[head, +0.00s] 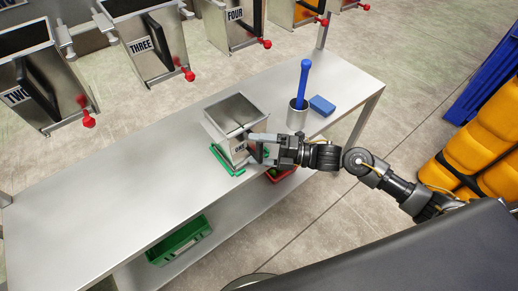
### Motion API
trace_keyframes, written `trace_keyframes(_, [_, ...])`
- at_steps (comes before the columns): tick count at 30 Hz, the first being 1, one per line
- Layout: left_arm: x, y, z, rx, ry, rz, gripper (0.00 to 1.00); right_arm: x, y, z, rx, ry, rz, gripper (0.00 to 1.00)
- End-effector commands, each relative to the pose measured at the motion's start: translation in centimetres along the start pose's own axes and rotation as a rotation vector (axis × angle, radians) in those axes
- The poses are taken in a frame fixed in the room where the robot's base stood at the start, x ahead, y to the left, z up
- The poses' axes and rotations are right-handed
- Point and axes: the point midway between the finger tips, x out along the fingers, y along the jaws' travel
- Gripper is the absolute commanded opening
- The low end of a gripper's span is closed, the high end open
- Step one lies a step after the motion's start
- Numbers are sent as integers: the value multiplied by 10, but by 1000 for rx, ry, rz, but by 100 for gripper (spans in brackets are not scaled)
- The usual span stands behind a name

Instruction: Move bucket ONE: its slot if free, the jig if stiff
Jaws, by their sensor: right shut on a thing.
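Bucket ONE (222,117) is an open-topped steel box over the middle of the steel table, with its ONE label facing the front. A green corner bracket, which looks like the jig (224,162), shows at its base. I cannot tell whether the bucket rests in it or hangs just above. My right gripper (258,146) is shut on bucket ONE at its front right side, by a dark part that looks like its handle. The fingers hide part of the label. My left gripper and a slot for bucket ONE are not in view.
Buckets TWO (22,88), THREE (155,52) and FOUR (232,24) hang behind the table (110,190), with red knobs. A blue-handled tool (304,80) stands in a metal cup (297,117) beside a blue block (322,105). A green bin (180,241) sits below. The table's left is clear.

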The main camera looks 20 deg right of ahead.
Motion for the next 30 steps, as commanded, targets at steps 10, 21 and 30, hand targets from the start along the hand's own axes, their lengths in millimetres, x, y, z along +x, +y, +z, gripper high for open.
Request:
trace_keyframes(10, [7,0,1,0,0,0,0,0,-7,-1,1,1,-1,93])
trace_keyframes(21, [9,0,1,0,0,0,0,-6,-10,-1,3,-1,-5,100])
trace_keyframes(30, [28,0,3,0,0,0,0,-60,-12,-1,1,0,-7,100])
